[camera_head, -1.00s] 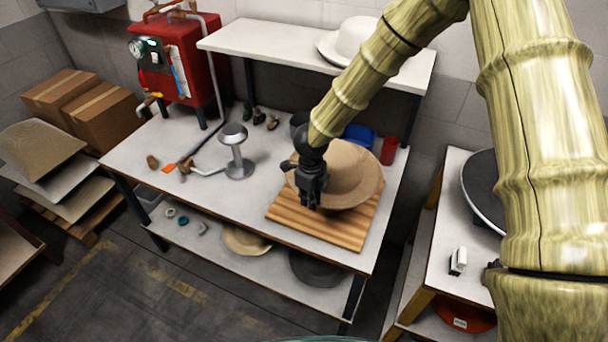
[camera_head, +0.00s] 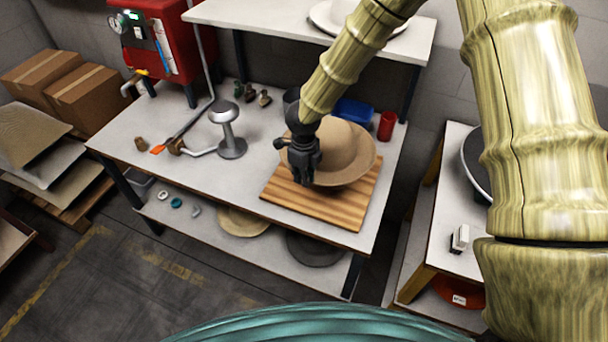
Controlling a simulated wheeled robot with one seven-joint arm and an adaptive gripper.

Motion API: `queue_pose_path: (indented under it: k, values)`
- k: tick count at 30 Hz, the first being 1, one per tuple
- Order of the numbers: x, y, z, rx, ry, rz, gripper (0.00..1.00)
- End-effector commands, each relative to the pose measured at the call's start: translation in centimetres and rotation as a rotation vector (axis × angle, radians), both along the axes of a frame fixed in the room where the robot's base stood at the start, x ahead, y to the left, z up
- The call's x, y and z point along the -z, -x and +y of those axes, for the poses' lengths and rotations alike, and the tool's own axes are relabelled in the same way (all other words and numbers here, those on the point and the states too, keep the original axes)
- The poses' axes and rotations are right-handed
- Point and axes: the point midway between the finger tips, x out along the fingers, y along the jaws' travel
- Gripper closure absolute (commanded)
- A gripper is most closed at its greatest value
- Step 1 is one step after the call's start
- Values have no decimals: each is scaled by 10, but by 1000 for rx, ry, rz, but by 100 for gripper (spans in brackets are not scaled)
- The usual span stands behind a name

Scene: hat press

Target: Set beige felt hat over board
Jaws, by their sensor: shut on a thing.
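The beige felt hat (camera_head: 345,155) is crown up over the striped wooden board (camera_head: 310,205) on the workbench. Its brim covers the back part of the board, while the board's front and left parts are bare. My dark gripper (camera_head: 303,180) points down at the hat's left side and is shut on the brim there. The fingertips hide that bit of brim. I cannot tell whether the hat's underside touches the board or is slightly above it.
A metal stand (camera_head: 230,135) is left of the board on the workbench (camera_head: 190,180). A blue box (camera_head: 353,112) and a red cup (camera_head: 387,126) are behind the hat. A white shelf (camera_head: 270,22) with a pale hat overhangs the back. Clear bench lies between stand and board.

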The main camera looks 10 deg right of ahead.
Motion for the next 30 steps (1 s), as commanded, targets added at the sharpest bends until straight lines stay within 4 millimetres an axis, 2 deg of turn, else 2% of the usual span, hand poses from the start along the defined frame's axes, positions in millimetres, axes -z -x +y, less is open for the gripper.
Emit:
queue_pose_path:
  k: [30]
  values:
    - [63, 0, 0, 0, 1, 1, 100]
